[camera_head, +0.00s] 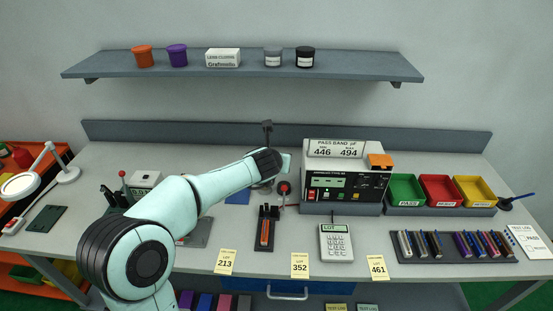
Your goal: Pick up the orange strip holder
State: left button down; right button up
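A narrow orange strip holder (264,234) stands in a small black stand (263,247) on the bench, left of the keypad. My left arm comes in from the lower left and reaches over the bench. Its far end, where my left gripper (286,164) is, hangs behind and above the black stand, left of the test instrument (345,182). The fingers are too small and turned away to tell open from shut. The orange strip holder is apart from the gripper. My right gripper is not in view.
A white keypad (336,243) stands right of the black stand. Yellow lot cards (225,262) lie along the front edge. A rack (452,247) of coloured strips is at the right, below green, red and yellow bins (441,190). A shelf (240,68) hangs above.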

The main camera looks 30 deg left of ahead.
aim_at(265, 230)
jog(key=k+l, duration=0.3)
jog(key=k, duration=0.15)
jog(key=k+l, duration=0.3)
jog(key=k, duration=0.2)
